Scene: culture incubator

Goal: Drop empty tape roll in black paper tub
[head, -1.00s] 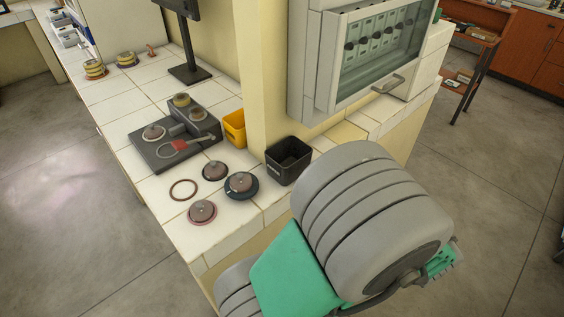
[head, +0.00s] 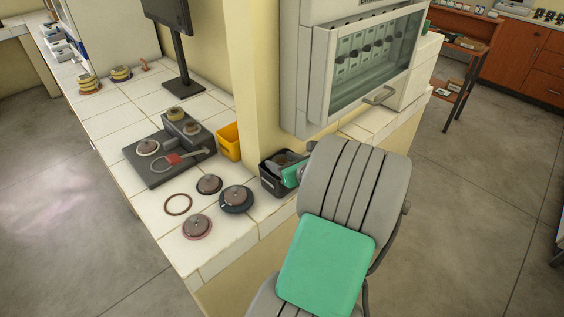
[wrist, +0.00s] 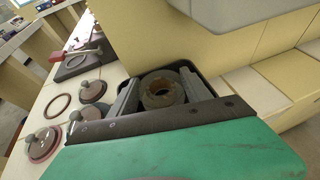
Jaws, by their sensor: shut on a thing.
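The black tub (head: 272,184) stands on the white tiled counter beside the cream pillar, and its rim shows in the wrist view (wrist: 187,66). My gripper (wrist: 160,95) is over the tub, its two grey fingers on either side of a brown ring, the empty tape roll (wrist: 178,91). The gripper is shut on the roll. The roll appears within the outline of the tub's opening; how deep it sits is hard to tell. In the head view my arm and gripper (head: 292,170) cover part of the tub, and the roll is mostly hidden.
A yellow tub (head: 229,142) stands behind the black one. Several round discs with knobs (head: 236,197) and a thin brown ring (head: 178,204) lie to the left. A dark device (head: 168,152) sits farther back. A glass-fronted cabinet (head: 365,60) overhangs on the right.

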